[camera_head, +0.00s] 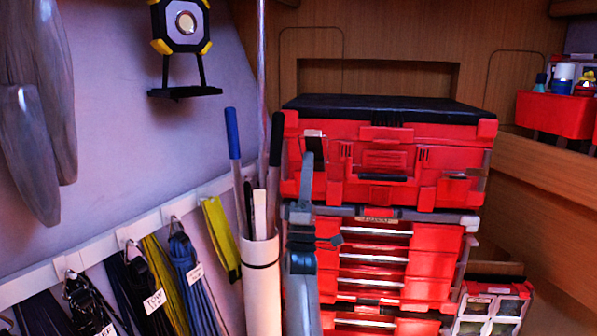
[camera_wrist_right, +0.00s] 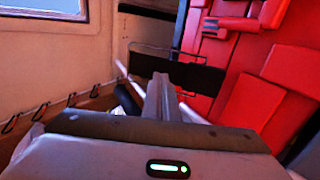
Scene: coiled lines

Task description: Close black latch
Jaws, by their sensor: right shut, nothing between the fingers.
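The red toolbox (camera_head: 440,155) with a black lid sits on top of a red drawer stack. A dark latch-like piece (camera_head: 314,147) stands out at the left of its front. In the right wrist view a flat black piece (camera_wrist_right: 195,73), apparently this latch, sticks out from the red box front (camera_wrist_right: 235,70). My right gripper (camera_head: 307,158) rises upright in front of the box's left side, just below the dark piece. In the wrist view its fingers (camera_wrist_right: 160,88) are together and empty, close to the black piece; contact cannot be told. My left gripper is out of view.
A white tube (camera_head: 262,285) holding long rods stands just left of my right arm. Straps (camera_head: 185,275) hang from a hook rail on the left wall. The drawer stack (camera_head: 385,262) is below the toolbox, with a small organizer (camera_head: 490,308) at lower right.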

